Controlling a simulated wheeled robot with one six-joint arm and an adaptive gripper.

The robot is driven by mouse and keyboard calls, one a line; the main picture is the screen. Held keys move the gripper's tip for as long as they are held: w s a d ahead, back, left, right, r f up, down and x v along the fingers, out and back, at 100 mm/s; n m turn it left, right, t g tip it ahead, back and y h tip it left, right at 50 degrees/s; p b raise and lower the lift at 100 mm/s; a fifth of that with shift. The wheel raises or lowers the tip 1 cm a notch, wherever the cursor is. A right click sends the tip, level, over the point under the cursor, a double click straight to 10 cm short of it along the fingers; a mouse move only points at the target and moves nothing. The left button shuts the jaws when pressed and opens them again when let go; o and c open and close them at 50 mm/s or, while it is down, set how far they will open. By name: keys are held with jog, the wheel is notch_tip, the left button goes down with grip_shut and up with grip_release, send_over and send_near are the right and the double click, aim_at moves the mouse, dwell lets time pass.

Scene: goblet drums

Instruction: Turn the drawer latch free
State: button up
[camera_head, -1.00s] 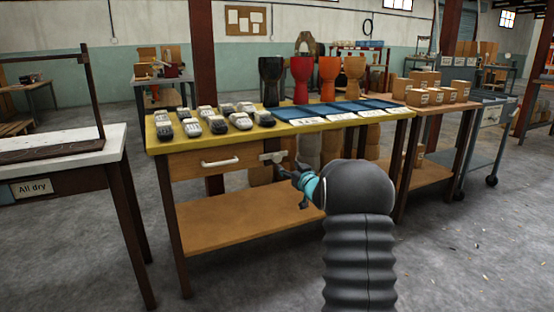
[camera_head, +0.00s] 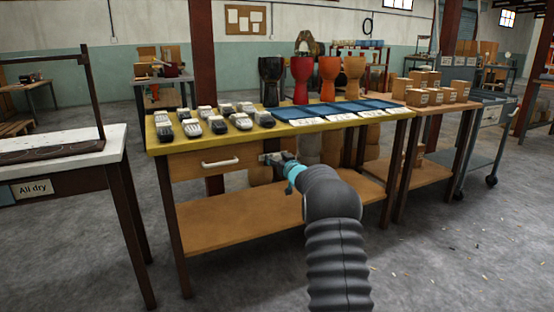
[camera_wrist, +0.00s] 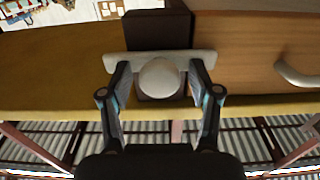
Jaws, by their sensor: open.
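The drawer latch is a pale bar with a round knob, and it shows in the wrist view (camera_wrist: 160,77). The bar lies level across a dark block at the end of the wooden drawer front (camera_wrist: 255,50). My gripper (camera_wrist: 159,70) is open, with one finger on each side of the knob and the tips at the bar. I cannot tell whether the fingers touch it. In the head view my gripper (camera_head: 275,158) is at the latch plate, which it mostly hides. The drawer (camera_head: 190,165) is closed, with a white handle (camera_head: 220,163).
The yellow-topped table (camera_head: 290,122) carries several shoe-like items (camera_head: 215,124) and blue mats (camera_head: 345,108). Goblet drums (camera_head: 301,80) stand behind it. A lower shelf (camera_head: 240,215) runs beneath. A white-topped table (camera_head: 70,147) stands left. The front floor is clear.

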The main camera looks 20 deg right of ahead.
jog(key=c, duration=1.1)
jog(key=shift+c, duration=0.2)
jog(key=shift+n+b, duration=0.3)
jog(key=shift+n, duration=0.1)
jog(key=n+b, duration=0.2)
jog(key=n, duration=0.1)
jog(key=shift+f+n, duration=0.2)
jog(key=shift+n, duration=0.1)
jog(key=n+b, duration=0.2)
jog(key=n, duration=0.2)
jog(key=shift+a+n, duration=0.1)
jog(key=shift+n, duration=0.2)
jog(key=n+b, duration=0.1)
jog(key=n, duration=0.3)
jog(key=shift+a+n, duration=0.1)
jog(key=shift+n, duration=2.3)
